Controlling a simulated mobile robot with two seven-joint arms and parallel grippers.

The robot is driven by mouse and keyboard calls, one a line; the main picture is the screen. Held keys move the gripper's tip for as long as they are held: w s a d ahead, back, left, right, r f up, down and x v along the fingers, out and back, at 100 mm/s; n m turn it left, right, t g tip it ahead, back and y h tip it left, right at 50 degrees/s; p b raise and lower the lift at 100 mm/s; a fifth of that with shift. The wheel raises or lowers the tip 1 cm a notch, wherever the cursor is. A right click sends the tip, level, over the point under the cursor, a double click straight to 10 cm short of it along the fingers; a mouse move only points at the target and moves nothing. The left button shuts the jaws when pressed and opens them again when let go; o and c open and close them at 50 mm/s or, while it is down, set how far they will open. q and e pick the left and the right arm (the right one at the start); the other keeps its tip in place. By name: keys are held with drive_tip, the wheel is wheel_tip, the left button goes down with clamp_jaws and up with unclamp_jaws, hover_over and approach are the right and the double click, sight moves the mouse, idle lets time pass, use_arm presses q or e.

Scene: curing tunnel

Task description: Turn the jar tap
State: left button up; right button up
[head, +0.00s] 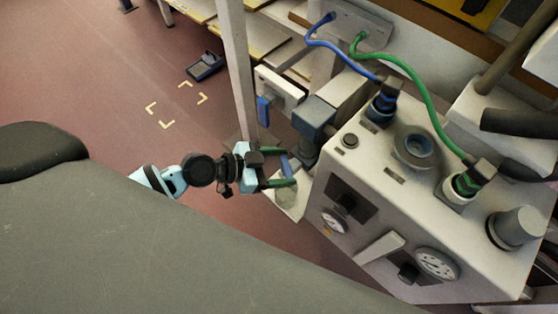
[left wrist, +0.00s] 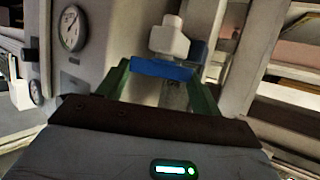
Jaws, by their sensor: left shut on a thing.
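The tap handle, a blue bar (head: 285,165), lies between the green fingers of my left gripper (head: 277,167) in the head view. In the left wrist view the blue handle (left wrist: 161,69) spans the gap between the fingers of my left gripper (left wrist: 160,85), which is shut on it. A clear jar (head: 286,193) stands on a pale ledge just below the gripper, partly hidden by a finger. The jar also shows faintly behind the handle in the left wrist view (left wrist: 173,96). My right gripper is not in view.
A pale machine cabinet (head: 390,190) with gauges and blue and green hoses stands right of the gripper. A grey post (head: 238,70) rises close behind it. Open floor lies to the left.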

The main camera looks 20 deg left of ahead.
use_arm(q)
drive_tip(key=n+t+y+p, duration=0.1)
drive_tip(key=p, duration=0.1)
drive_tip(key=n+t+y+p, duration=0.1)
drive_tip(key=p, duration=0.2)
drive_tip(key=r+n+t+y+p, duration=0.1)
drive_tip(key=n+p, duration=0.1)
drive_tip(key=p, duration=0.1)
drive_tip(key=shift+s+d+y, duration=0.1)
drive_tip(key=shift+d+y, duration=0.2)
drive_tip(key=shift+y, duration=0.1)
drive_tip(key=p, duration=0.1)
drive_tip(key=n+t+y+p, duration=0.1)
drive_tip(key=shift+d+f+n+p, duration=0.1)
drive_tip(key=shift+f+n+p, duration=0.1)
drive_tip(key=shift+n+p, duration=0.1)
drive_tip(key=shift+s+f+n+y+p, duration=0.2)
drive_tip(key=shift+n+y+p, duration=0.35)
drive_tip(key=shift+y, duration=0.25)
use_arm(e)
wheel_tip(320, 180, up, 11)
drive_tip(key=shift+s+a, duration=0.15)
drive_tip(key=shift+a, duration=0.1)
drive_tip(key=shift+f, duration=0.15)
use_arm(q)
drive_tip(key=o, duration=1)
